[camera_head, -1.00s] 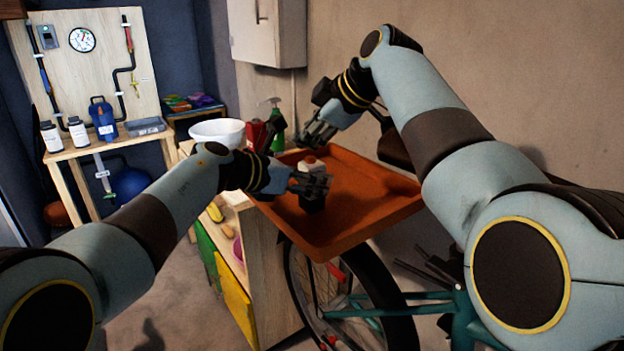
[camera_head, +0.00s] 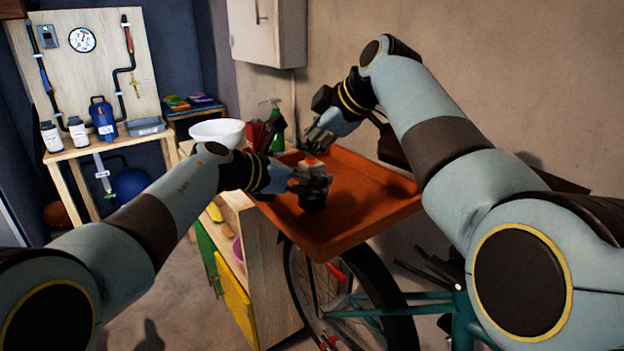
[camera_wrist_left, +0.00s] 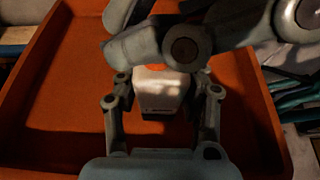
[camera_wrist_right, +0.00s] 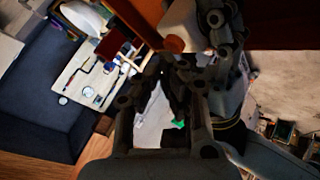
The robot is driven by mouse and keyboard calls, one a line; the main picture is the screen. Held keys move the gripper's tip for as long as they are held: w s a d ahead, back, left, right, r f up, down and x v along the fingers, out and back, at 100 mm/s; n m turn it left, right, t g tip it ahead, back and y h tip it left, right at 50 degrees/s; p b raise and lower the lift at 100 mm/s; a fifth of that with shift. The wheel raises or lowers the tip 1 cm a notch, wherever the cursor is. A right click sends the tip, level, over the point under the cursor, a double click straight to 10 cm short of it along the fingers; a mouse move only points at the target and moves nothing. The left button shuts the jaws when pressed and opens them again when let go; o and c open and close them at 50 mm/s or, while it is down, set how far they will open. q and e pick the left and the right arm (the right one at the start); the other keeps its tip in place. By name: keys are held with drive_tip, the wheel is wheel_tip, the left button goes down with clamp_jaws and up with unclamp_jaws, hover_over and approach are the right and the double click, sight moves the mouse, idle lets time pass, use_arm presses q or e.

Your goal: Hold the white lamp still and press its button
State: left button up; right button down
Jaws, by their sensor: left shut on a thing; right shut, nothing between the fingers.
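The white lamp (camera_head: 314,167) stands upright on the orange tray (camera_head: 355,195), and it also shows in the left wrist view (camera_wrist_left: 160,92). Its orange-red button (camera_wrist_left: 158,67) is on top and shows in the right wrist view (camera_wrist_right: 174,43) too. My left gripper (camera_head: 316,188) is shut on the lamp, with a finger on each side of its body. My right gripper (camera_head: 312,148) is shut and empty, its fingertips just above the lamp's top by the button. I cannot tell whether they touch it. The right gripper partly hides the lamp's top in the left wrist view.
The tray's raised rim surrounds the lamp, and most of its floor is bare. A white bowl (camera_head: 218,131), a red container (camera_head: 258,134) and a green spray bottle (camera_head: 277,125) stand behind the tray. A bicycle wheel (camera_head: 372,295) is below. A wall runs along the right.

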sight(308, 158)
drive_tip(key=shift+f, duration=0.3)
drive_tip(key=shift+r, duration=0.9)
drive_tip(key=shift+r, duration=0.1)
wheel_tip(308, 158, up, 6)
drive_tip(key=shift+f, duration=0.1)
idle(0.4)
use_arm(q)
drive_tip(key=o, duration=1.3)
drive_tip(key=shift+o, duration=0.2)
